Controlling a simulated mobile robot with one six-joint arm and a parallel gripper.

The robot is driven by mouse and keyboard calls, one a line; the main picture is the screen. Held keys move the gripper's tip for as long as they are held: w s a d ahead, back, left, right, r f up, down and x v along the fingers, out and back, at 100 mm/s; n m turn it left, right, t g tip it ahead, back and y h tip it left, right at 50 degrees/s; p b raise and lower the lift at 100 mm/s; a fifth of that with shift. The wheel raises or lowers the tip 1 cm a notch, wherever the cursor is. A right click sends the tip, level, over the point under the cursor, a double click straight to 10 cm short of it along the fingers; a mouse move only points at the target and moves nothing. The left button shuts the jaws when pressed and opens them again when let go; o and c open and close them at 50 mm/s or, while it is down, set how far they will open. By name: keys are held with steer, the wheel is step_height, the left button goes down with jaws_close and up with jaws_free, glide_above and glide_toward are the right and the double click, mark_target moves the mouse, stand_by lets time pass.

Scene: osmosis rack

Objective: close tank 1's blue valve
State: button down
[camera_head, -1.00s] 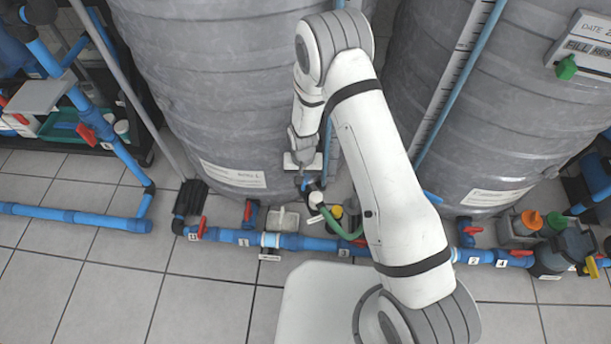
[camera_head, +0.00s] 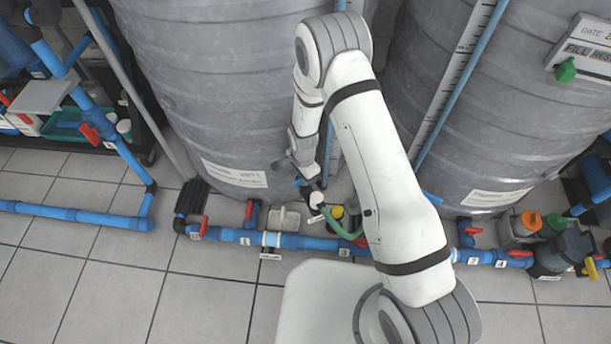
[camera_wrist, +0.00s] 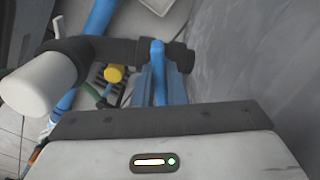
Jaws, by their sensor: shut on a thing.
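The blue valve handle (camera_wrist: 157,58) stands upright against a dark pipe fitting (camera_wrist: 115,50) in the wrist view. My gripper (camera_wrist: 158,85) is shut on this handle, with its blue-grey fingers on either side. In the head view my gripper (camera_head: 308,178) is low in front of the left grey tank (camera_head: 215,80), beside the fitting near its base. A small blue part (camera_head: 301,183) shows there, but the grip itself is mostly hidden by my wrist.
A blue pipe (camera_head: 225,236) with several red-handled valves runs along the floor. A white cylinder (camera_wrist: 38,85), a yellow knob (camera_wrist: 114,74) and a green hose (camera_head: 340,228) are close by. A second grey tank (camera_head: 500,100) stands at right. Floor tiles are clear at front left.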

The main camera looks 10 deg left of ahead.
steer(key=shift+w+m, duration=0.1)
steer(key=shift+m, duration=1.2)
steer(key=c, duration=1.5)
jaws_free()
steer(key=shift+o, duration=0.2)
steer(key=shift+r+p, duration=1.35)
steer(key=shift+r, duration=2.55)
